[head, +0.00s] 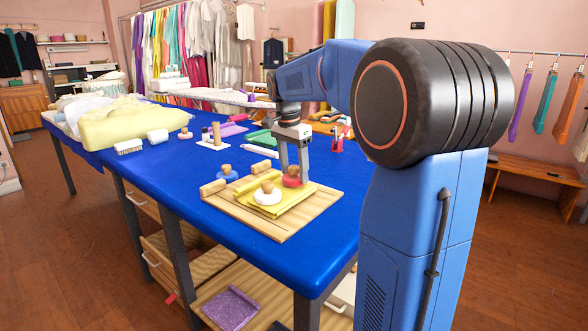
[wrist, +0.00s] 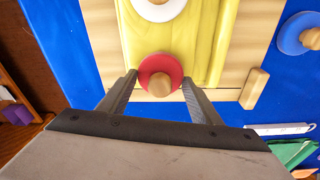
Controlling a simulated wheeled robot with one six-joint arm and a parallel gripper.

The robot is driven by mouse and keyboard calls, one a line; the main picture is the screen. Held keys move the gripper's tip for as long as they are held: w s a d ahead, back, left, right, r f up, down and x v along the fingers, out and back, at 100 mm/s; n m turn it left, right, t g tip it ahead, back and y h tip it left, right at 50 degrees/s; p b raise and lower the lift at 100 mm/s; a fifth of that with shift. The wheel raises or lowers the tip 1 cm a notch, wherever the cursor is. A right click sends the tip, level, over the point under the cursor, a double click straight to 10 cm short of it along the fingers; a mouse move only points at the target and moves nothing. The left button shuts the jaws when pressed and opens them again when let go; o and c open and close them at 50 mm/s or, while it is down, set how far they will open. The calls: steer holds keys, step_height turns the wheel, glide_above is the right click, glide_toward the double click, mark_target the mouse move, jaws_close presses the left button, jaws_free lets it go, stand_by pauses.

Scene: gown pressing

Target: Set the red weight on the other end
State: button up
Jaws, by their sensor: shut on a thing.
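The red weight (head: 291,182), a disc with a wooden knob, is between the fingers of my gripper (wrist: 160,80) at the far end of the folded yellow cloth (head: 296,203). In the wrist view the red weight (wrist: 146,66) overlaps the cloth's end (wrist: 208,40); I cannot tell if it rests on the cloth or is just above it. My gripper is shut on the red weight, with one finger on each side. A white weight (head: 267,199) with a wooden knob sits on the cloth nearer the middle. The cloth lies on a wooden board (head: 276,233).
A blue weight (head: 227,177) stands on the blue table (head: 320,271) beside the board. Wooden blocks (head: 212,188) lie along the board's edge.

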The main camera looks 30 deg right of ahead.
mark_target(289, 178)
steer(key=shift+f, duration=0.3)
steer(key=o, duration=1.6)
steer(key=shift+c, duration=0.2)
step_height(289, 178, up, 17)
steer(key=a, duration=0.2)
steer(key=shift+s, duration=0.2)
steer(key=shift+r, duration=0.1)
